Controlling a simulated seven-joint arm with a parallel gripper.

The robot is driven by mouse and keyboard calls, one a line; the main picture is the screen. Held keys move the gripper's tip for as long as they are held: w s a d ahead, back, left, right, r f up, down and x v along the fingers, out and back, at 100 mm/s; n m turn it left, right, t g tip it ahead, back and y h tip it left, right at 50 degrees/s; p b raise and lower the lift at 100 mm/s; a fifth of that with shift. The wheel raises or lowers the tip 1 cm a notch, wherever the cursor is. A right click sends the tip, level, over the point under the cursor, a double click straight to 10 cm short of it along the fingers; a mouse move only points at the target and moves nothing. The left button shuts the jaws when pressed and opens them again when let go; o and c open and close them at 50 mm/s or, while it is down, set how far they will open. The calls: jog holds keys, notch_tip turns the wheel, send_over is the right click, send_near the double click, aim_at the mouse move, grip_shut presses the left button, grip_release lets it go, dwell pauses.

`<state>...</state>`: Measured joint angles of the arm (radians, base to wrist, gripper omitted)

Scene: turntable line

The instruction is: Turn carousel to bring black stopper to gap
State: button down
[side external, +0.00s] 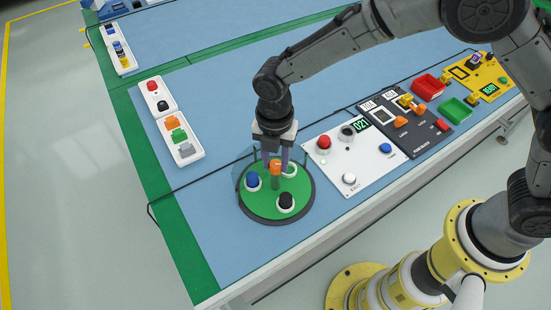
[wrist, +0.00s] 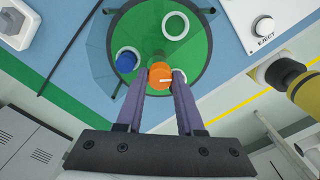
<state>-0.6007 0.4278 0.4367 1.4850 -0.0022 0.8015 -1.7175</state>
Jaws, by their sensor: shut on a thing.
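The carousel (side external: 268,207) is a round green disc with a dark rim on the blue table; its green face fills the wrist view's top (wrist: 150,45). The black stopper (side external: 286,201) sits in a white ring at the disc's front. It is not visible in the wrist view. A blue stopper (side external: 252,180) sits in a ring at the left, also seen in the wrist view (wrist: 127,60). My gripper (side external: 276,163) points down, shut on the orange central knob (wrist: 160,77). A translucent guard (side external: 241,166) stands around part of the rim; I cannot make out its gap.
A white panel (side external: 340,178) with buttons lies close right of the carousel, with a dark panel (side external: 424,138) beyond it. White trays (side external: 187,153) with coloured pieces lie at the back left.

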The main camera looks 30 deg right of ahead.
jog(key=shift+a+r+n, duration=0.1)
jog(key=shift+r+n, duration=0.05)
jog(key=shift+n, duration=0.65)
jog(key=c, duration=0.5)
grip_release()
notch_tip(320, 180, up, 14)
jog(key=shift+f, duration=0.15)
